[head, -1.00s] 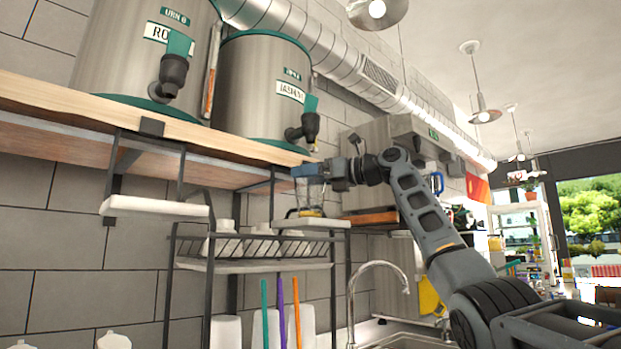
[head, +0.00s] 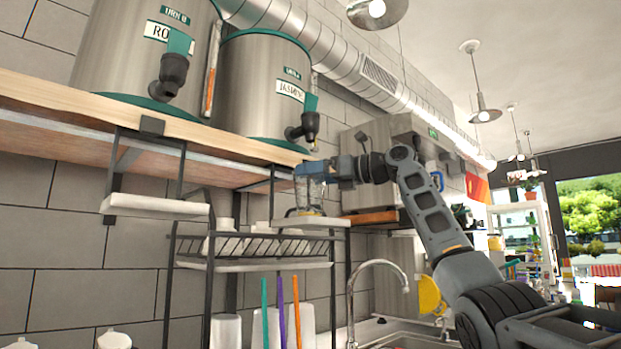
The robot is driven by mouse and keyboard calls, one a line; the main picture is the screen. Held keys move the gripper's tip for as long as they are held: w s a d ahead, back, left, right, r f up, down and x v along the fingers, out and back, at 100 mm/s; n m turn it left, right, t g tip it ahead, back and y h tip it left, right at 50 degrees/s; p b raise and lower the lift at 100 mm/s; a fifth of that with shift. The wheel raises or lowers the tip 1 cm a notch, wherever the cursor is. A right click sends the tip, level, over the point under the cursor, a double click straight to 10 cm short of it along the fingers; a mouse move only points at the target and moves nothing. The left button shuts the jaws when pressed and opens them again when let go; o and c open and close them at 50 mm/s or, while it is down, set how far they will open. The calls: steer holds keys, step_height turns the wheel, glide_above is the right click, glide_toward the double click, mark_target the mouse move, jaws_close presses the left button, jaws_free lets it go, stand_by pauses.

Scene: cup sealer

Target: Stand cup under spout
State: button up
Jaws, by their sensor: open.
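A clear cup (head: 311,195) stands on the small white shelf (head: 311,221) that hangs below the right urn (head: 262,90). The cup looks upright, with something yellowish at its base. The right urn's dark spout (head: 304,127) with a green handle is above the cup. My gripper (head: 302,170) is open at the height of the cup's upper part, just beside or around it. At this size I cannot tell whether the fingers touch the cup.
A left urn (head: 170,72) with its own spout stands on the wooden shelf (head: 230,143), above an empty white shelf (head: 155,204). A dish rack (head: 255,265) is below. A curved faucet (head: 380,264) rises over the sink at the lower right.

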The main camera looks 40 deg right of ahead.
steer(key=b+v, duration=0.1)
steer(key=v, duration=0.9)
